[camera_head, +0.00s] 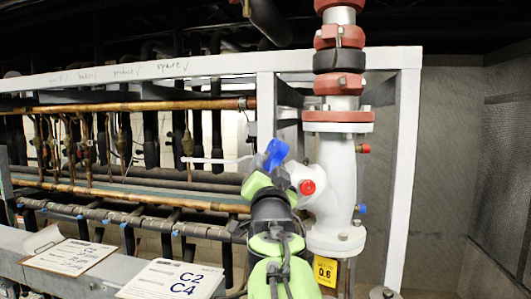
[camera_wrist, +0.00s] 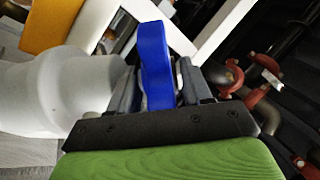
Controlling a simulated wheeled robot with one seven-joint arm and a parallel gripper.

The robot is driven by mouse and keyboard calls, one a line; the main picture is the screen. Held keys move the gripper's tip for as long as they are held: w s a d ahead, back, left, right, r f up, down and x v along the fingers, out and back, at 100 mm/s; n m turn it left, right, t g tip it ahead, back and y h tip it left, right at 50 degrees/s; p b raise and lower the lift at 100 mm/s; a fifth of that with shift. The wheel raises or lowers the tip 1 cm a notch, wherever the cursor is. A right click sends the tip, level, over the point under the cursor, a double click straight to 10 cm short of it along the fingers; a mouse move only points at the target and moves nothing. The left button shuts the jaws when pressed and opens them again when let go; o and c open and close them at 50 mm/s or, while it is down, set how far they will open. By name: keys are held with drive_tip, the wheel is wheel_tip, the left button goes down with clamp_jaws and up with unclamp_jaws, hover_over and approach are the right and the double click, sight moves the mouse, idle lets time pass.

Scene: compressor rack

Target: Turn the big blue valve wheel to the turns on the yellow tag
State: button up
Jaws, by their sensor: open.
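The blue valve wheel (camera_head: 275,153) shows in the head view just left of the white valve body (camera_head: 335,180), partly hidden behind my gripper. In the wrist view the blue wheel (camera_wrist: 154,60) appears nearly edge-on, as a narrow upright shape between my fingers. My gripper (camera_head: 271,172) is at the wheel. In the wrist view its dark fingers (camera_wrist: 160,88) stand apart, one on each side of the blue rim; whether they touch it cannot be told. The yellow tag (camera_head: 325,271) hangs low on the white pipe and reads 0.6.
A white frame post (camera_head: 403,165) stands right of the pipe. Copper pipes (camera_head: 130,106) run behind. Labelled cards (camera_head: 172,280) rest on the front rail. A small red knob (camera_head: 307,187) is close to my gripper.

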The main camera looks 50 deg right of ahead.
drive_tip(key=shift+w+d+r, duration=0.1)
drive_tip(key=shift+w+d, duration=0.2)
drive_tip(key=shift+s+a, duration=0.35)
drive_tip(key=shift+a, duration=0.05)
drive_tip(key=shift+c, duration=0.2)
drive_tip(key=shift+d, duration=0.1)
clamp_jaws()
drive_tip(key=shift+r+y, duration=0.1)
drive_tip(key=shift+y, duration=0.2)
drive_tip(key=y+p, duration=0.1)
drive_tip(key=n+y+p, duration=0.2)
drive_tip(key=y, duration=0.1)
drive_tip(key=shift+s+r+t+p, duration=0.1)
drive_tip(key=shift+r+t+p, duration=0.2)
drive_tip(key=shift+p, duration=0.05)
drive_tip(key=shift+s+d+n+g+y, duration=0.1)
drive_tip(key=shift+n+g+y, duration=0.1)
drive_tip(key=shift+n+y, duration=0.65)
drive_tip(key=shift+s+d+n+g+y, duration=0.1)
drive_tip(key=shift+n+g+y, duration=0.2)
drive_tip(key=shift+y, duration=0.95)
drive_tip(key=shift+r+y, duration=0.1)
drive_tip(key=shift+y, duration=0.2)
